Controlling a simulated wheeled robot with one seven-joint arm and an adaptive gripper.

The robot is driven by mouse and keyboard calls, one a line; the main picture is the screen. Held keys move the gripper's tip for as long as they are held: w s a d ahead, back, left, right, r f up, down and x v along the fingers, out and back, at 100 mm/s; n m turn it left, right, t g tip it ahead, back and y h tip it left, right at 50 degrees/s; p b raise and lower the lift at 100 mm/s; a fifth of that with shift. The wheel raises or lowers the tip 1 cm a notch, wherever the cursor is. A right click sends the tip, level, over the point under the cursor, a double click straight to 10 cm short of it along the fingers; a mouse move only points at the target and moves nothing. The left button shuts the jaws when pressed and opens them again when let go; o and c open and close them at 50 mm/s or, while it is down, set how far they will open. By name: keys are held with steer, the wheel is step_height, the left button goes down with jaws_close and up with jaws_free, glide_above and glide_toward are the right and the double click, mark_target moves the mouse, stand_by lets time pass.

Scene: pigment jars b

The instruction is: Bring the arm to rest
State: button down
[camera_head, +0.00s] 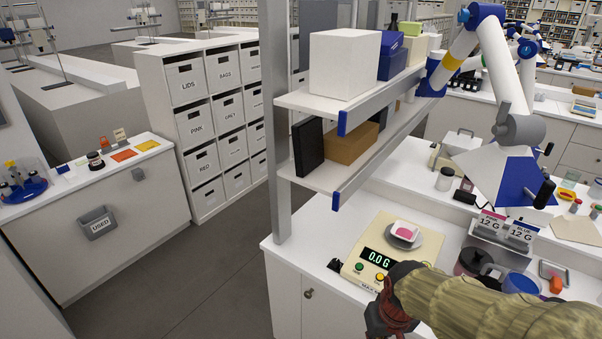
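My arm, in a tan, wrinkled sleeve, reaches in from the lower right corner. Its end, my gripper (388,318), is dark red and black and shows low in the picture, just in front of the scale. Its fingers point down and are partly cut off by the lower edge, so I cannot tell whether they are open or shut. I see nothing held in it. The cream scale (351,270) reads 0.0 G. A white dish with pink content (405,231) sits on its grey pan.
Beside the sleeve stand a dark red jar (473,262), a blue-topped jar (520,284) and a rack with 12 G cards (500,243). A shelf post (275,120) and shelves rise at the left of the bench. A white-and-blue jointed arm (497,60) stands behind. Open floor (200,275) lies left.

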steer(key=s+d+r+m+t+b, duration=0.1)
steer(key=s+d+r+t+b, duration=0.1)
steer(key=s+r+b, duration=0.3)
steer(key=s+r+t, duration=0.1)
steer(key=s+r, duration=0.2)
steer(key=r, duration=0.1)
steer(key=shift+s+r+t+b, duration=0.25)
steer(key=shift+r+t+b, duration=0.05)
steer(key=shift+r+t, duration=0.1)
steer(key=shift+d, duration=0.15)
